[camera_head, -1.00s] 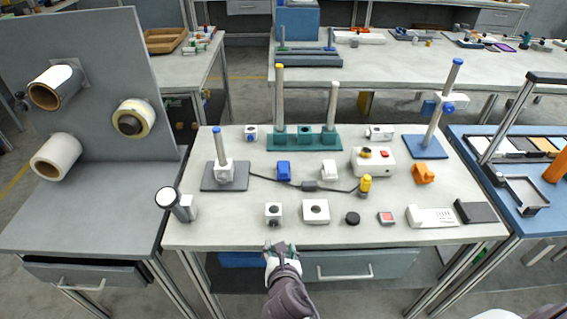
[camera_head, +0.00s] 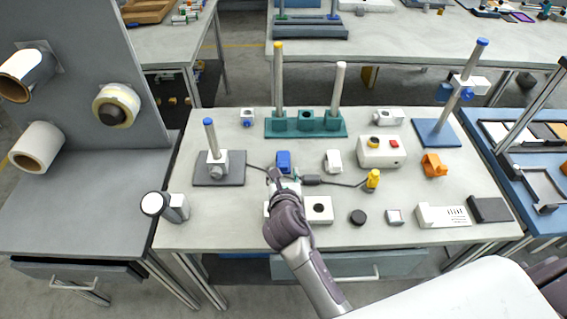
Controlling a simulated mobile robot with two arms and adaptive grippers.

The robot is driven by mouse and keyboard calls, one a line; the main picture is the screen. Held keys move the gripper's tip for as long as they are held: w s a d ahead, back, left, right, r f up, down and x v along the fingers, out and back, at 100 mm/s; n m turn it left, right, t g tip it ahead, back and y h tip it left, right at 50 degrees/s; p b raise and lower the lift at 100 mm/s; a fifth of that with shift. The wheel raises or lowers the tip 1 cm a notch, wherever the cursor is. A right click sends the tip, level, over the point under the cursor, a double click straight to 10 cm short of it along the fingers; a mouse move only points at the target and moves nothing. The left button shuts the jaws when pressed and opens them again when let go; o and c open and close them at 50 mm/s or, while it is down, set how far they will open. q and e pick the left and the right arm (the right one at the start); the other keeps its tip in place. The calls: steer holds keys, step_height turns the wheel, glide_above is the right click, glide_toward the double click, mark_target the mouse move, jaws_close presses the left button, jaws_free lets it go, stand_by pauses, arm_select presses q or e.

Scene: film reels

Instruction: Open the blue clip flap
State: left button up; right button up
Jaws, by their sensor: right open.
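The blue clip (camera_head: 284,157) stands in the middle of the table, behind my right gripper. Its lower front is partly hidden by the gripper, and I cannot make out the state of its flap. My right gripper (camera_head: 285,176) is open and reaches in from the front, with its fingertips just in front of the clip. I cannot tell whether they touch it. My left gripper is not in view.
A teal base with two posts (camera_head: 306,125) stands behind the clip. A cable with a dark connector (camera_head: 311,180) runs close on the right. A white clip (camera_head: 333,161) stands farther right. A grey base with a post (camera_head: 217,170) stands left.

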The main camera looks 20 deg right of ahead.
mark_target(283, 165)
steer(key=x, duration=0.5)
steer(key=shift+w+f, duration=0.1)
steer(key=shift+w, duration=0.15)
steer(key=shift+w+d+f, duration=0.1)
steer(key=shift+w+f, duration=0.05)
steer(key=shift+w, duration=0.15)
steer(key=shift+c, duration=0.3)
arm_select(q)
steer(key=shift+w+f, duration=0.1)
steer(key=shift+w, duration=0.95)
arm_select(e)
jaws_close()
